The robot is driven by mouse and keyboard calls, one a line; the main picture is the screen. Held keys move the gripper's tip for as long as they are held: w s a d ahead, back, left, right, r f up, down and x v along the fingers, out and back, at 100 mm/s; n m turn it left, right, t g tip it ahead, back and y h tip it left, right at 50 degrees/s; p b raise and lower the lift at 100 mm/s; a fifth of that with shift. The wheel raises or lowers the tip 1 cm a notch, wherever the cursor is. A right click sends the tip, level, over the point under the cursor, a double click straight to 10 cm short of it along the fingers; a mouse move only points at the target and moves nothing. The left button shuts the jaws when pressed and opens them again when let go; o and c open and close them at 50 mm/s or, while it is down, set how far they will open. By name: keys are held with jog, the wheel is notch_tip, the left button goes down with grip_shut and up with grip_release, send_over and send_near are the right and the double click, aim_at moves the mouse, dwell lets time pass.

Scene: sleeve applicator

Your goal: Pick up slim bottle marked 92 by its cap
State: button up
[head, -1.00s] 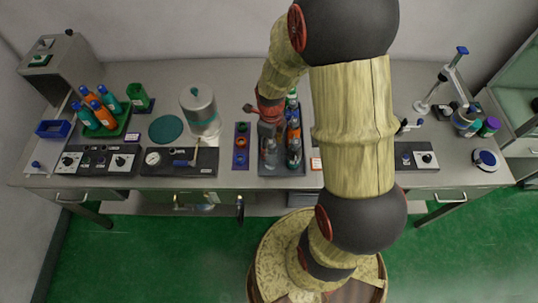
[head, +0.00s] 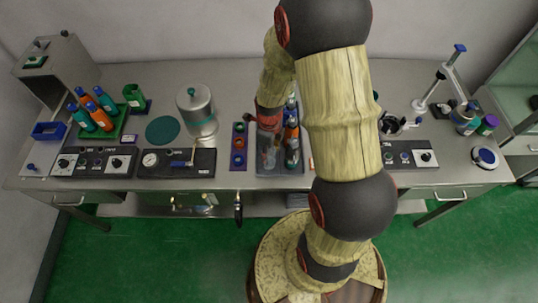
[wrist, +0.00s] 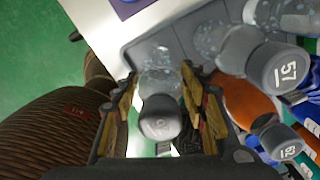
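In the wrist view a clear slim bottle with a grey cap (wrist: 160,118) stands between the two fingers of my gripper (wrist: 160,76). The fingers are apart, one on each side of the cap, with a narrow gap visible. The marking on this cap is too faint to read. A grey cap marked 57 (wrist: 283,75) is to the right. An orange bottle (wrist: 248,102) is also to the right, near a grey cap (wrist: 283,143) whose number looks like 52 or 92. In the head view my gripper is over the grey bottle tray (head: 266,169), largely hidden by my arm.
Other bottles crowd the right side of the tray. A purple rack (head: 239,168) is just left of it. A steel pot (head: 198,112) and a green rack of bottles (head: 119,128) stand farther left. A clamp stand (head: 441,82) is at the right.

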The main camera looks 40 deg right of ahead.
jog(key=c, duration=1)
jog(key=shift+o, duration=0.2)
